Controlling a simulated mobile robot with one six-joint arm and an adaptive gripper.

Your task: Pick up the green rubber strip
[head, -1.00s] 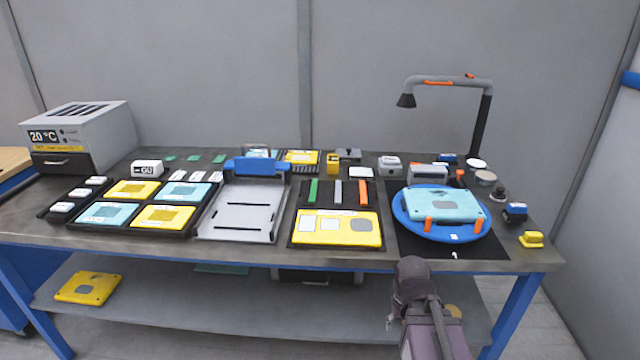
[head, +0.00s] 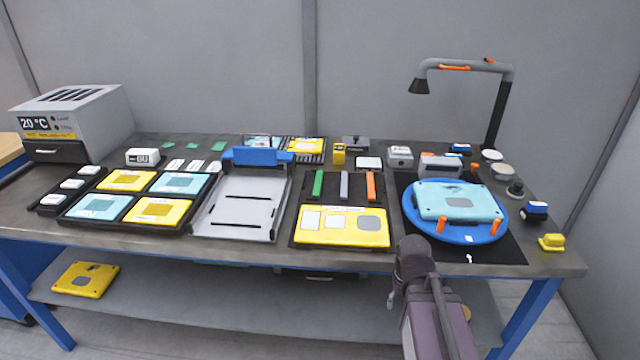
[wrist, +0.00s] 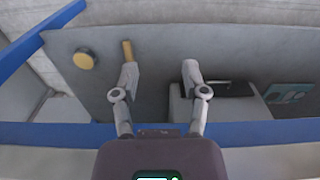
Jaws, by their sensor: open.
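The green rubber strip (head: 318,184) lies on a dark mat, the leftmost of three strips, with a grey strip (head: 344,185) and an orange strip (head: 370,186) to its right. A yellow plate (head: 342,227) lies in front of them. In the wrist view my gripper (wrist: 158,70) is open and empty, with its two fingers apart over the lower shelf region. In the head view my arm rises in front of the table's front edge, right of the strips. The gripper's fingertips are hard to make out there. The green strip is not in the wrist view.
A grey tray with a blue bar (head: 262,157) stands left of the strips. A blue turntable (head: 425,226) holding a teal plate stands to their right, under a lamp (head: 500,110). The table's front edge (head: 180,250) lies between my arm and the strips.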

